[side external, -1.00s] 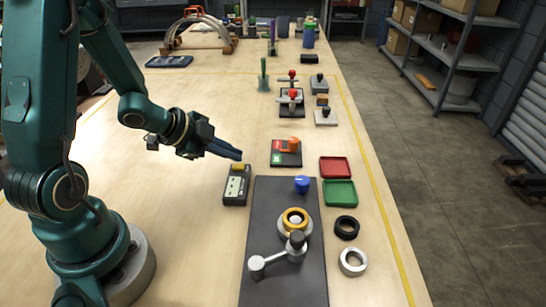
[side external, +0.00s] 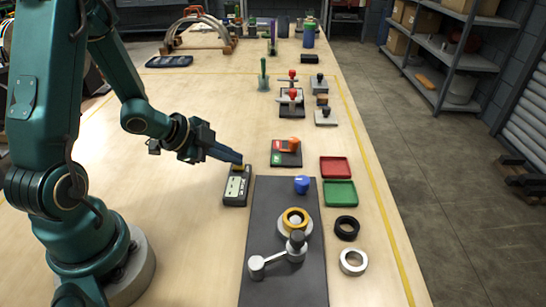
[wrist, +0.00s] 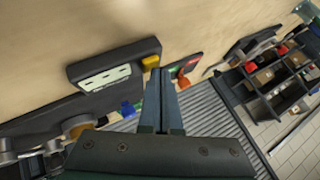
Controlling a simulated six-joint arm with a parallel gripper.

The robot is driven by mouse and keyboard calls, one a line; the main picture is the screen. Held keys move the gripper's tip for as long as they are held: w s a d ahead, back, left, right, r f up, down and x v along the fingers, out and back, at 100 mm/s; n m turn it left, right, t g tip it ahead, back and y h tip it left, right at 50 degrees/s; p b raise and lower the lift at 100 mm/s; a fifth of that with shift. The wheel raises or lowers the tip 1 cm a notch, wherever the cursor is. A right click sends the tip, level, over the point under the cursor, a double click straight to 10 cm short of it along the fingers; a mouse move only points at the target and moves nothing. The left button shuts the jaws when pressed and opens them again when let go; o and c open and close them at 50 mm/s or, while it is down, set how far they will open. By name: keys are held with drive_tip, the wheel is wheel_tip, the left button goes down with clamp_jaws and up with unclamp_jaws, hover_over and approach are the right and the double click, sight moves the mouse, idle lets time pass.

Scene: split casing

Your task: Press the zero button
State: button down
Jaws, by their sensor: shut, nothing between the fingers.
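A dark handheld device (side external: 230,199) with a pale display (side external: 236,187) lies on the wooden bench. A yellow button (side external: 237,167) sits at its far end, partly hidden by my gripper. In the wrist view the device (wrist: 75,73), its display (wrist: 106,77) and the yellow button (wrist: 151,62) are left of my fingers. My gripper (side external: 240,158) is shut and empty, slanting down with its tips at the yellow button. In the wrist view my fingertips (wrist: 163,71) are just beside the button. I cannot tell whether they touch it.
A dark plate (side external: 251,224) with a blue knob (side external: 302,185), a yellow ring (side external: 295,216) and a crank (side external: 257,263) lies right of the device. A panel with an orange switch (side external: 291,145) stands behind. Red (side external: 335,158) and green (side external: 352,192) trays are farther right. Bench left of the device is clear.

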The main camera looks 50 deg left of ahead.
sight(233, 168)
drive_tip(key=shift+f, duration=0.2)
idle(0.4)
drive_tip(key=shift+r, duration=0.9)
drive_tip(key=shift+r, duration=2.5)
drive_tip(key=shift+d, duration=0.1)
